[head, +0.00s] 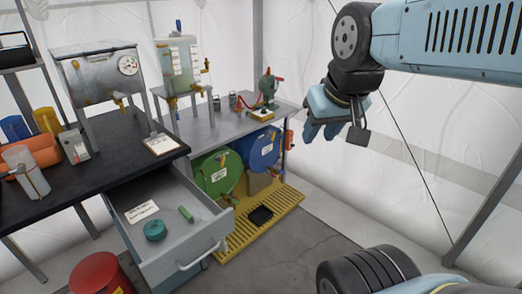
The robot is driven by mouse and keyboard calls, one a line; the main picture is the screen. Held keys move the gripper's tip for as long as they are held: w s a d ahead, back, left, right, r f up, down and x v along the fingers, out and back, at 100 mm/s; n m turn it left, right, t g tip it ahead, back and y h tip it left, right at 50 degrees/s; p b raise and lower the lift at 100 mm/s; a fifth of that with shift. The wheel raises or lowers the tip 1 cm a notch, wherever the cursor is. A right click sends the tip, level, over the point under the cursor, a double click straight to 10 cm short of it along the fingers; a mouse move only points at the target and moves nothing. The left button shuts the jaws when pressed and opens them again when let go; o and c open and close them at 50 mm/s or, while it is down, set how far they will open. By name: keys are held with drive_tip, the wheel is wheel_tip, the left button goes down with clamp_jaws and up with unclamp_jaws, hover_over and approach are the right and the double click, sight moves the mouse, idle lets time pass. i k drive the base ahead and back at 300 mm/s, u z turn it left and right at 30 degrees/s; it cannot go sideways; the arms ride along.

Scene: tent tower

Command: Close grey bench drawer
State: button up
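The grey bench drawer (185,258) stands pulled out from under the dark bench top (100,165) at the lower left of the head view. It has a light bar handle (199,255) on its front. Inside lie a white card (141,211), a round teal object (155,230) and a small green cylinder (186,214). My gripper (335,133) is up at the upper right, well apart from the drawer. Its light-blue fingers are seen from the side, and the gap between them does not show clearly. No object shows in it.
A red drum (98,272) stands on the floor beside the drawer. Green (218,172) and blue (259,147) barrels lie under the grey table (215,125), above a yellow grating (260,221). A black tray (260,215) sits on the grating. Concrete floor right of the drawer is clear.

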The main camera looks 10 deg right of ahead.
sight(168, 187)
drive_tip(key=u, duration=0.25)
drive_tip(key=k, duration=1.05)
drive_tip(key=z, duration=0.4)
drive_tip(key=i, duration=0.5)
drive_tip(key=u, duration=0.1)
